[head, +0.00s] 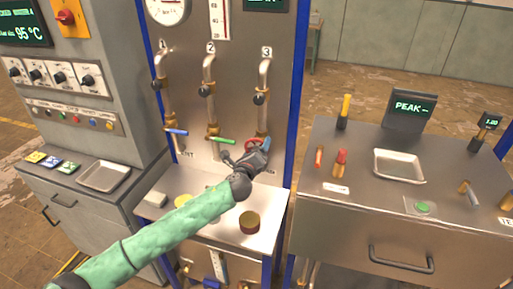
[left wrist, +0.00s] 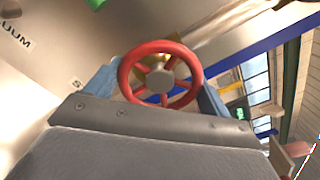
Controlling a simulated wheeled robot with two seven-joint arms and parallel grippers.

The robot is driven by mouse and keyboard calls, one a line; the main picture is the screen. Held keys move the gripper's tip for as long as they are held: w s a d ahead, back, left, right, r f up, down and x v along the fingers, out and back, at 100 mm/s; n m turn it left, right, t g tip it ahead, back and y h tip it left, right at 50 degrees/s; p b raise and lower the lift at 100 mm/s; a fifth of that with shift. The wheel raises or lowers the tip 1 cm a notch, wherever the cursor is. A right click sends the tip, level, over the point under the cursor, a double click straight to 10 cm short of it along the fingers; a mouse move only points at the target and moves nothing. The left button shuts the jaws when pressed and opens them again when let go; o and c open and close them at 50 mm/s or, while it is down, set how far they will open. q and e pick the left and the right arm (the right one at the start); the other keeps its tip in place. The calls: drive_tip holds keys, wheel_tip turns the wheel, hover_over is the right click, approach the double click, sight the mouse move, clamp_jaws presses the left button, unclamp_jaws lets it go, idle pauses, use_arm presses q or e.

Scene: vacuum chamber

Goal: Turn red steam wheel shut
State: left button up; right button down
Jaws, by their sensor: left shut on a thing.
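The red steam wheel (head: 250,143) is on the pipe marked 3, on the grey panel, and is partly hidden by my left gripper (head: 262,145). In the left wrist view the wheel (left wrist: 127,75) shows its round red rim, spokes and grey hub. It sits between the two bluish fingers of my left gripper (left wrist: 158,92), which is shut on it. The parts of the fingers nearest the wheel are partly hidden behind the gripper body. My right gripper is not in view.
A green handle (head: 221,140) on pipe 2 and a blue handle (head: 176,131) on pipe 1 are close by on the left. A shelf below holds a round dark-sided tin (head: 250,222). A metal bench (head: 320,215) with a tray (head: 399,180) stands at the right.

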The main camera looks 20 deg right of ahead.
use_arm(q)
drive_tip(key=shift+m, duration=0.6)
drive_tip(key=shift+m+p, duration=0.3)
drive_tip(key=shift+m, duration=0.1)
drive_tip(key=shift+f+m+p, duration=0.1)
drive_tip(key=shift+m+p, duration=0.2)
drive_tip(key=shift+m, duration=0.5)
drive_tip(key=shift+m+p, duration=0.3)
drive_tip(key=shift+m, duration=0.6)
drive_tip(key=shift+f+m, duration=0.1)
drive_tip(key=shift+m, duration=0.2)
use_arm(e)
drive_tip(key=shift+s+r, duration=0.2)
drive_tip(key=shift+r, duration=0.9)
